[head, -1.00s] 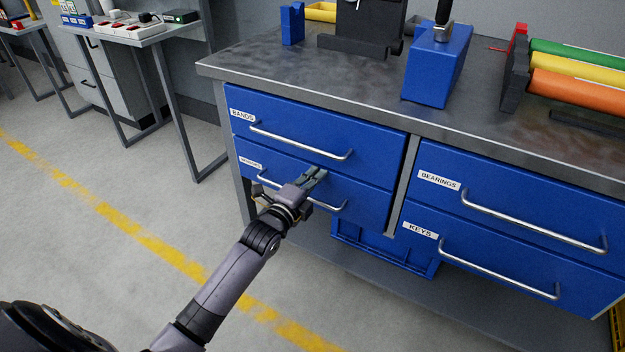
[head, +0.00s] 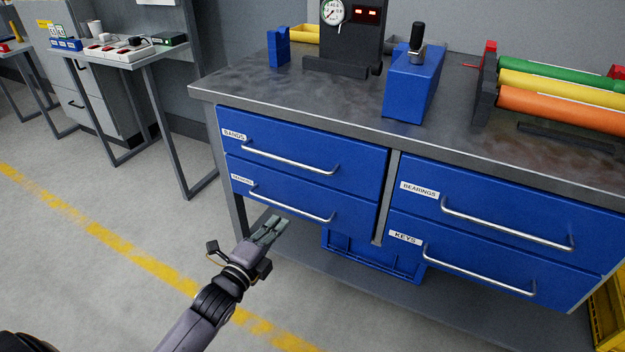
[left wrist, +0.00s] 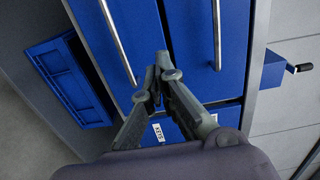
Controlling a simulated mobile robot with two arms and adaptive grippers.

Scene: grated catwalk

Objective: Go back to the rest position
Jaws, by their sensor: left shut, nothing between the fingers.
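My left gripper (head: 272,230) is shut and empty. In the head view it hangs in front of and below the lower left drawer (head: 285,196), apart from that drawer's handle. The left wrist view also shows the shut fingers (left wrist: 156,78) in front of blue drawer fronts. All the drawers appear closed: the BANDS drawer (head: 352,162) above, and the BEARINGS drawer (head: 500,208) and KEYS drawer (head: 470,262) to the right. My right gripper is in neither view.
The grey workbench top (head: 300,105) carries a blue block with a black knob (head: 412,85), a gauge unit (head: 350,35) and coloured rolls (head: 560,85). A blue crate (head: 370,258) sits under the drawers. Open floor (head: 80,260) lies to the left.

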